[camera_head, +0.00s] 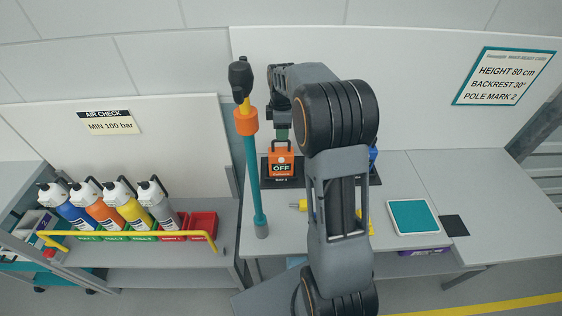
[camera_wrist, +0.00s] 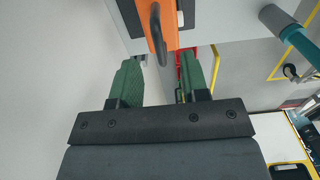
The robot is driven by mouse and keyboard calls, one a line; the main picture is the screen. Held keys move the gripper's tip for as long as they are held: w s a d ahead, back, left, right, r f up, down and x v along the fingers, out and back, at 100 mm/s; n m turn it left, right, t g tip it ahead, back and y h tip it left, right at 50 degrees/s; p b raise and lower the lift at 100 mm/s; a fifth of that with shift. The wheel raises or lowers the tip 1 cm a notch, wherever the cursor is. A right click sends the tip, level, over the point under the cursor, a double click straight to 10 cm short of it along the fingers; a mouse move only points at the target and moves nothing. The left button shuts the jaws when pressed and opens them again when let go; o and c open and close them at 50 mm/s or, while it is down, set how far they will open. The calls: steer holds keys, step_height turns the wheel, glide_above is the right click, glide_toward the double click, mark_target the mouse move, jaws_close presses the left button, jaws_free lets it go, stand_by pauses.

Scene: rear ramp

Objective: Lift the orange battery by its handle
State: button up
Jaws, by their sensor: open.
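The orange battery (camera_head: 284,167) stands upright on a dark base on the grey bench, with a label reading OFF on its front and a dark handle (camera_head: 281,145) on top. In the wrist view the battery (camera_wrist: 157,8) is at the top edge, partly cut off. Its handle (camera_wrist: 156,35) shows there as a dark loop just beyond my fingertips, roughly between them across the picture. My gripper (camera_wrist: 168,68) is open, with two green fingers apart and nothing between them. In the head view my gripper (camera_head: 283,131) is right above the handle, partly hidden by my arm.
A teal pole (camera_head: 253,175) with an orange collar stands upright just left of the battery. A teal-topped tray (camera_head: 413,217) lies on the bench at right. Several bottles (camera_head: 132,207) stand in a rack at left. A yellow tool (camera_head: 301,209) lies in front of the battery.

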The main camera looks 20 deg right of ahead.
steer(key=p, duration=0.2)
glide_above(281, 157)
steer(key=w+d, duration=0.1)
steer(key=w, duration=0.1)
steer(key=shift+w+f, duration=0.15)
steer(key=shift+f, duration=2.5)
jaws_close()
steer(key=shift+r, duration=0.15)
